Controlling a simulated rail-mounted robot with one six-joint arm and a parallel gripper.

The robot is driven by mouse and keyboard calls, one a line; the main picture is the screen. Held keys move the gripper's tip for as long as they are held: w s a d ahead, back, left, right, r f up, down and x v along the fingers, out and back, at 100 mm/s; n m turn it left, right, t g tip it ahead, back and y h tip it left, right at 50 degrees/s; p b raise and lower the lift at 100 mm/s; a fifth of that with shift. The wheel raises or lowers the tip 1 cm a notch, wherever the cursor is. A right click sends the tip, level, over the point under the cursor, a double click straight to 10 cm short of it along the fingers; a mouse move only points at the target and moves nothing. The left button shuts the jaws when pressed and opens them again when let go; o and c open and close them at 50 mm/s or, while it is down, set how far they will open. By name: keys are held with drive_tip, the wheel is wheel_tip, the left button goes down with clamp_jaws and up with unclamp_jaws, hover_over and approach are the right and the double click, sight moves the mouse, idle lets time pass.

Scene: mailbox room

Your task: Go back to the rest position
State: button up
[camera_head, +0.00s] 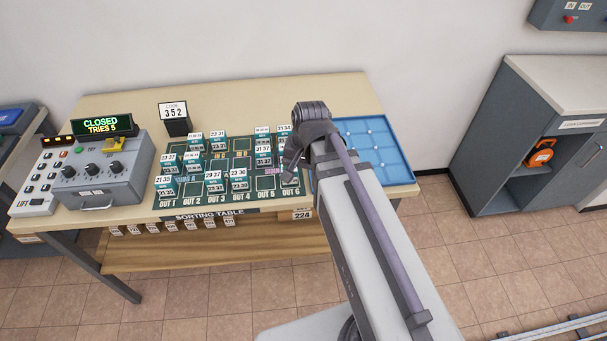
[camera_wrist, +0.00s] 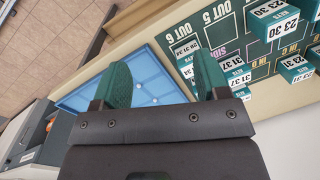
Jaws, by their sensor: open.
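My gripper (camera_wrist: 162,88) is open and empty in the wrist view, its two green-padded fingers apart over the blue tray (camera_wrist: 150,62). The blue tray (camera_head: 401,172) looks empty and lies at the table's right end. Several teal blocks with white number labels, such as the one marked 29 37 (camera_head: 214,182), stand on the green sorting mat (camera_head: 268,183).
A grey control box (camera_head: 100,175) with a sign reading CLOSED, TRIES 5 (camera_head: 103,125) stands at the table's left. A code display showing 352 (camera_head: 174,115) stands at the back. A grey cabinet (camera_head: 500,150) is on the right. Tiled floor (camera_head: 470,250) lies between.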

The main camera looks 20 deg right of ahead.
drive_tip(key=s+n, duration=0.1)
drive_tip(key=n, duration=0.1)
drive_tip(key=s+n+h, duration=0.1)
drive_tip(key=n, duration=0.1)
drive_tip(key=s+n, duration=0.1)
drive_tip(key=n, duration=0.1)
drive_tip(key=shift+s+a, duration=0.3)
drive_tip(key=shift+s, duration=0.05)
idle(0.6)
